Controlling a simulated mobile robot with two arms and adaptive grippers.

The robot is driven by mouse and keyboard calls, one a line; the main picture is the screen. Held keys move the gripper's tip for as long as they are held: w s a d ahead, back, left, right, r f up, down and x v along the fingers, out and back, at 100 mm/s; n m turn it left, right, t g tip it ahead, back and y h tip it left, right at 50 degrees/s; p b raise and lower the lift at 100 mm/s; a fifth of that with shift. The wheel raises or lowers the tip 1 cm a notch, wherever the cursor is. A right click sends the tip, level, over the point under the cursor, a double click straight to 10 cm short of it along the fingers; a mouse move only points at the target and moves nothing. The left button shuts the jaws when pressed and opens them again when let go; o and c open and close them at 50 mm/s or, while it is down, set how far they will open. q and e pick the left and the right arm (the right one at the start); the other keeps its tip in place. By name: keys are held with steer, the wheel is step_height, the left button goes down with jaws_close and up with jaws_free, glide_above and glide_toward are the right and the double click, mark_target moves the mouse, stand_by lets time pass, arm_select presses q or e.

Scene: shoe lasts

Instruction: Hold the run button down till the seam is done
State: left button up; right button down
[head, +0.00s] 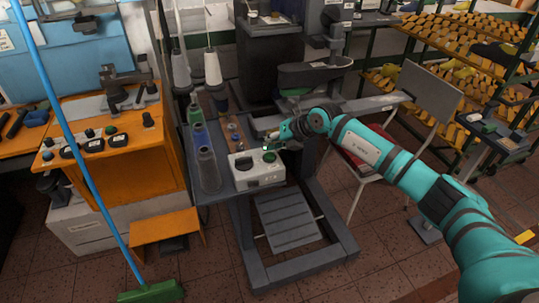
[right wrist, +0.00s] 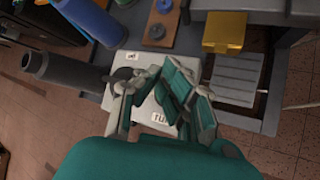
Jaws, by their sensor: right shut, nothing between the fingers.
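A pale control box (head: 258,178) stands on the small grey table beside the sewing machine. A green button (head: 269,157) shows on its top at the right, and a darker button (head: 243,161) at the left. My right gripper (head: 268,146) is shut and empty, just above the box's back right part, close to the green button. I cannot tell whether it touches. The seam is not visible. My left gripper is not in view.
Thread cones, one a dark grey cone (head: 208,170), stand on the table just left of the box. The grey treadle (head: 287,221) is below. An orange bench (head: 120,150) is at left, a blue broom pole (head: 75,140) crosses before it. A chair (head: 372,155) stands at right.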

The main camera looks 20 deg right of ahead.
mark_target(271, 153)
stand_by(0.7)
steer(key=shift+f, duration=0.45)
steer(key=shift+f+b, duration=0.6)
stand_by(1.2)
steer(key=shift+r, duration=0.1)
stand_by(1.2)
steer(key=shift+r+p, duration=0.75)
steer(key=shift+r, duration=0.3)
step_height(271, 153, up, 5)
steer(key=p, duration=0.3)
steer(key=shift+p, duration=0.4)
stand_by(0.6)
